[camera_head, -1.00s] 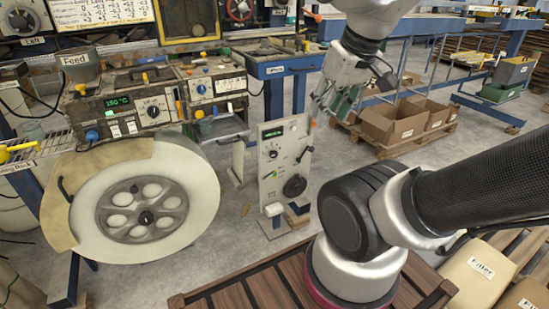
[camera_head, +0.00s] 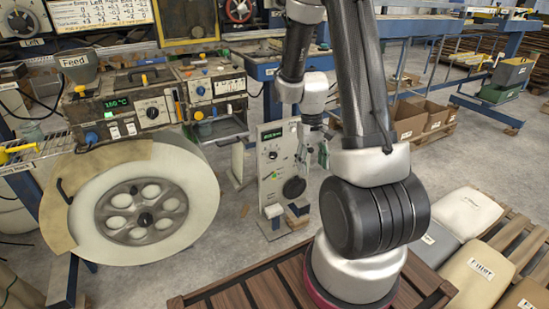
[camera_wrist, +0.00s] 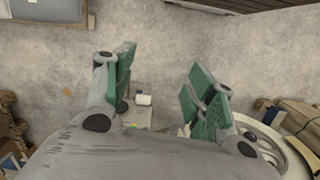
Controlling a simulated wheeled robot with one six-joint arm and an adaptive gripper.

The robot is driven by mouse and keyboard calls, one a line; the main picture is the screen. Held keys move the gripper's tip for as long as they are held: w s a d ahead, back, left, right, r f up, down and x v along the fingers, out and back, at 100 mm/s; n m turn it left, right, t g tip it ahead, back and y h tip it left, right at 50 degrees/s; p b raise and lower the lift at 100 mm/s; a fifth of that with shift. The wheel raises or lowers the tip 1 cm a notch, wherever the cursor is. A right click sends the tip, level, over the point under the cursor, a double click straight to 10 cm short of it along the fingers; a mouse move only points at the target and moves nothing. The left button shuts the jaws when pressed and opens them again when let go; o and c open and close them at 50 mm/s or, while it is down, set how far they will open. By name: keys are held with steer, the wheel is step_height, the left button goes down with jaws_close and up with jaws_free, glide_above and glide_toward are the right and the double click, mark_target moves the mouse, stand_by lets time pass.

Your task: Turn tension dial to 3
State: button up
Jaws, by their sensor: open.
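A white upright control panel (camera_head: 266,165) stands on the floor at the middle of the head view, with a green display on top. It carries a small dark knob (camera_head: 272,155) and a larger black round dial (camera_head: 294,187). I cannot read which one is the tension dial or where its pointer stands. My gripper (camera_head: 313,158) hangs just right of the panel, apart from the knob, with green finger pads. In the wrist view my gripper (camera_wrist: 160,85) is open and empty, fingers wide apart over the floor. Part of the panel's small fittings shows between and below the fingers.
A large white wheel (camera_head: 185,205) with a grey hub stands left of the panel. Above it is a control box (camera_head: 125,112) with a green readout and knobs. Cardboard boxes (camera_head: 405,120) sit on a pallet at right. Filled sacks (camera_head: 475,270) lie at front right.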

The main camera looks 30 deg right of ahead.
steer(key=w+d+f+t, duration=0.1)
steer(key=w+d+f, duration=0.15)
steer(key=f, duration=0.45)
steer(key=w+d+f+t, duration=0.1)
steer(key=w+f, duration=0.2)
steer(key=f, duration=0.5)
steer(key=w+d+f+t, duration=0.1)
steer(key=w+f, duration=0.2)
steer(key=f, duration=0.4)
steer(key=n+t, duration=0.2)
steer(key=t, duration=1.5)
glide_toward(274, 156)
steer(key=w, duration=0.9)
steer(key=shift+w+r, duration=0.2)
steer(key=shift+w, duration=0.1)
steer(key=c, duration=1)
